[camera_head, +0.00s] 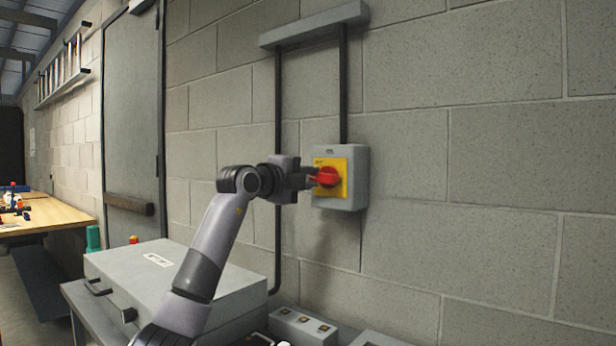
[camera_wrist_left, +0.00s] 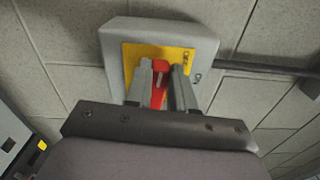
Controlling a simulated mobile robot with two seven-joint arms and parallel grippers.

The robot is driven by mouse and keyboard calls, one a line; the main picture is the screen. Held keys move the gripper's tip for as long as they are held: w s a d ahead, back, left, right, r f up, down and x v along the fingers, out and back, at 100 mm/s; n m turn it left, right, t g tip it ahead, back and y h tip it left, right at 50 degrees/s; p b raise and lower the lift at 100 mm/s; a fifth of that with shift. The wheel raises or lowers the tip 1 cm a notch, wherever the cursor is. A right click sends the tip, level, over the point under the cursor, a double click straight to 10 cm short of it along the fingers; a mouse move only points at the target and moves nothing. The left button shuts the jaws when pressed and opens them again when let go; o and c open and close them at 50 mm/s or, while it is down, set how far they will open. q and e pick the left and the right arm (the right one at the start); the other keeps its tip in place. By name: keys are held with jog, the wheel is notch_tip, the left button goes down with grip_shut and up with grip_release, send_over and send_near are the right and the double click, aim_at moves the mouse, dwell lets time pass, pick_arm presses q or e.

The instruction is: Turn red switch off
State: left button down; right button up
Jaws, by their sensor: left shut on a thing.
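The red switch (camera_head: 328,177) is a rotary handle on a yellow plate (camera_head: 345,165), set on a grey box (camera_head: 352,203) on the block wall. My left gripper (camera_head: 312,178) reaches it from the left and is shut on the red handle. In the left wrist view the red handle (camera_wrist_left: 160,77) sits between the two fingers of the left gripper (camera_wrist_left: 163,84), in front of the yellow plate (camera_wrist_left: 130,58). The fingers hide part of the handle and plate, and I cannot read the switch position. My right gripper is not in view.
A grey case (camera_head: 170,262) with a handle lies on a bench below the arm. A small box with several buttons (camera_head: 303,325) stands at the bottom. Dark conduits (camera_head: 344,95) run along the wall. A wooden table (camera_head: 45,215) is at the far left.

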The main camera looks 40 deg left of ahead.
pick_arm(q)
jog(key=shift+f+n, duration=0.15)
jog(key=shift+n, duration=0.45)
jog(key=c, duration=1)
grip_release()
jog(key=shift+o, duration=0.2)
jog(key=shift+s, duration=0.15)
jog(key=shift+s+f, duration=0.1)
jog(key=shift+s, duration=0.2)
jog(key=s+b, duration=0.2)
jog(key=s, duration=0.4)
jog(key=shift+s+d, duration=0.15)
jog(key=shift+d, duration=0.2)
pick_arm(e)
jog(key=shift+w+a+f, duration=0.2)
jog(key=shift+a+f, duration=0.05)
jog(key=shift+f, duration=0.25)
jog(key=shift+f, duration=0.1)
